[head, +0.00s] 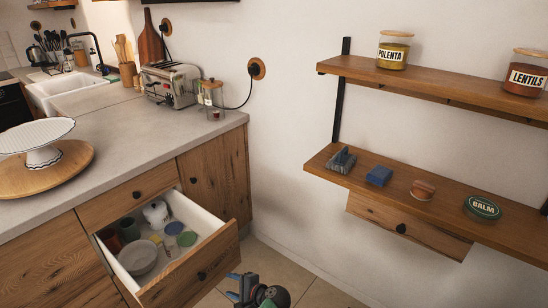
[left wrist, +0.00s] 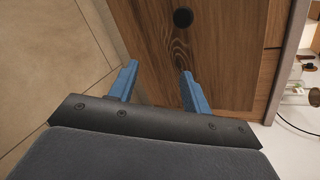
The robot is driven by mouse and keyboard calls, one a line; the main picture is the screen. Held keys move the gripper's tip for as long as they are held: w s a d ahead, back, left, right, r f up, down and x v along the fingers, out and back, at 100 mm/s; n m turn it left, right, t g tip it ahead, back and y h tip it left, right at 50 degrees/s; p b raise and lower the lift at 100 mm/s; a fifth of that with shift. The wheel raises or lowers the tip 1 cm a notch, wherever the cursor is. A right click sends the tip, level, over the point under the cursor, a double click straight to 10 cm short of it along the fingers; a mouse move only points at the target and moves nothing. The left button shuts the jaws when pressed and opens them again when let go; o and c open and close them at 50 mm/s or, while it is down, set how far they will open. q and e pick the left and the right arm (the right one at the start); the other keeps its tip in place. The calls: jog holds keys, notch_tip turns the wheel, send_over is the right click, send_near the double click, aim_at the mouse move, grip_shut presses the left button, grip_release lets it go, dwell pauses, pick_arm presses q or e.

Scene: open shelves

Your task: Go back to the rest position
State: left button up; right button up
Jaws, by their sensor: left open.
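My left gripper (head: 244,288) shows at the bottom middle of the head view, low over the tiled floor and just right of the open drawer. In the left wrist view its two blue fingers (left wrist: 155,88) are apart with nothing between them. A wooden cabinet front (left wrist: 205,40) with a dark round knob (left wrist: 183,18) lies beyond the fingertips. I cannot tell whether the fingers touch it. My right gripper is in neither view.
An open drawer (head: 215,250) with dishes juts from the counter (head: 120,140). On the right wall, an upper shelf (head: 440,82) holds jars, and a lower shelf (head: 400,190) holds several small items above a closed small drawer (head: 420,232). Floor between is clear.

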pick_arm(q)
jog(key=s+d+r+n+g+h, duration=0.1)
jog(key=s+d+r+n+h, duration=0.1)
jog(key=s+r+n+h, duration=0.55)
jog(key=s+d+r+n+g+h, duration=0.1)
jog(key=s+r+n+h, duration=0.3)
jog(key=s, duration=0.7)
jog(key=s+a+f+g, duration=0.1)
jog(key=s+f, duration=0.1)
jog(key=s, duration=0.7)
jog(key=s+a+f+g+h+p, duration=0.1)
jog(key=s+a+f+g, duration=0.1)
jog(key=s, duration=0.7)
jog(key=shift+m, duration=0.45)
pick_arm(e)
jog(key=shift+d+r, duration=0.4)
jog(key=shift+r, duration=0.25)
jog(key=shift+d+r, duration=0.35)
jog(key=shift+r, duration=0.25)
pick_arm(q)
jog(key=shift+f+h+p, duration=0.1)
jog(key=shift+h+p, duration=0.15)
jog(key=shift+p, duration=0.05)
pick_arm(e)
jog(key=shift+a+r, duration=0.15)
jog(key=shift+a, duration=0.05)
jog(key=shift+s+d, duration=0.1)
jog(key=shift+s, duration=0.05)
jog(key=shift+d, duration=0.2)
